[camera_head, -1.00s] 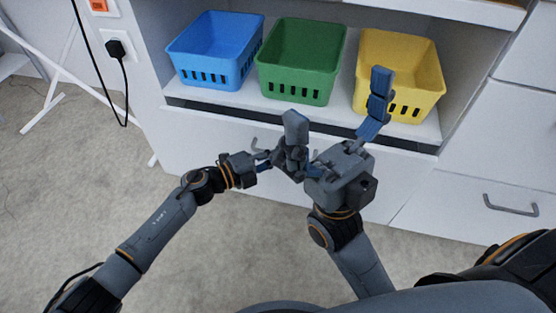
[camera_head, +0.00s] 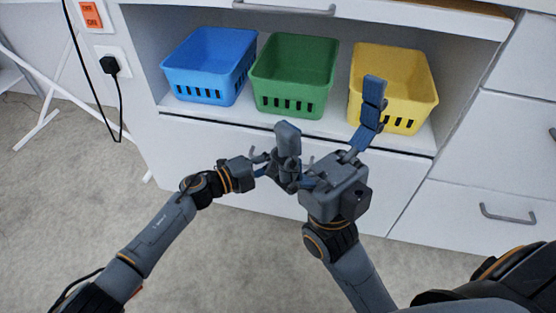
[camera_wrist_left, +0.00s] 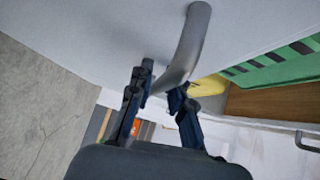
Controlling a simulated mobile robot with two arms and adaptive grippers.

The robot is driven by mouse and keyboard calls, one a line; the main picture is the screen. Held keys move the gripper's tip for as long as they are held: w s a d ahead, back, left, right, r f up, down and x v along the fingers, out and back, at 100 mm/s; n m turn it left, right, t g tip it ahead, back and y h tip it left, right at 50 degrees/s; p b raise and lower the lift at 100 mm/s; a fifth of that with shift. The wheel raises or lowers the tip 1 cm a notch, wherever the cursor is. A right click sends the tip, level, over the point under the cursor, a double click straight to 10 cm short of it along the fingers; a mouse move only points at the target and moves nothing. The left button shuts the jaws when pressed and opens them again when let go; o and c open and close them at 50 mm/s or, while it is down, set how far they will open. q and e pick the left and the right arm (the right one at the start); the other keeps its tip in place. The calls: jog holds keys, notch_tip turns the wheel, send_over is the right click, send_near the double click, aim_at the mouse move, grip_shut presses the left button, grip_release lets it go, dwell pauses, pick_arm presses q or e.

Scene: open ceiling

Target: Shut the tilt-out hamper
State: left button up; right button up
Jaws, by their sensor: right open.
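The white hamper front (camera_head: 210,160) is the wide panel under the shelf of baskets. Its top edge lies close under the shelf, with a thin dark line between. My right gripper (camera_head: 330,125) is open wide in front of the panel, with nothing between its fingers. My left gripper (camera_head: 264,164) is at the panel's grey handle, partly hidden by a right finger. In the left wrist view, the curved handle (camera_wrist_left: 190,45) passes between the left fingertips (camera_wrist_left: 163,82). Whether they grip it, I cannot tell.
Blue (camera_head: 208,65), green (camera_head: 293,72) and yellow (camera_head: 395,85) baskets stand on the shelf above the panel. A drawer with a grey handle (camera_head: 508,214) is at the right. A black plug and cord (camera_head: 110,66) hang on the left wall.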

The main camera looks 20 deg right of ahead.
dwell(0.4)
pick_arm(q)
jog(key=shift+a+f, duration=0.1)
jog(key=shift+a, duration=0.1)
jog(key=v, duration=1.1)
jog(key=shift+a, duration=0.25)
jog(key=shift+s, duration=0.1)
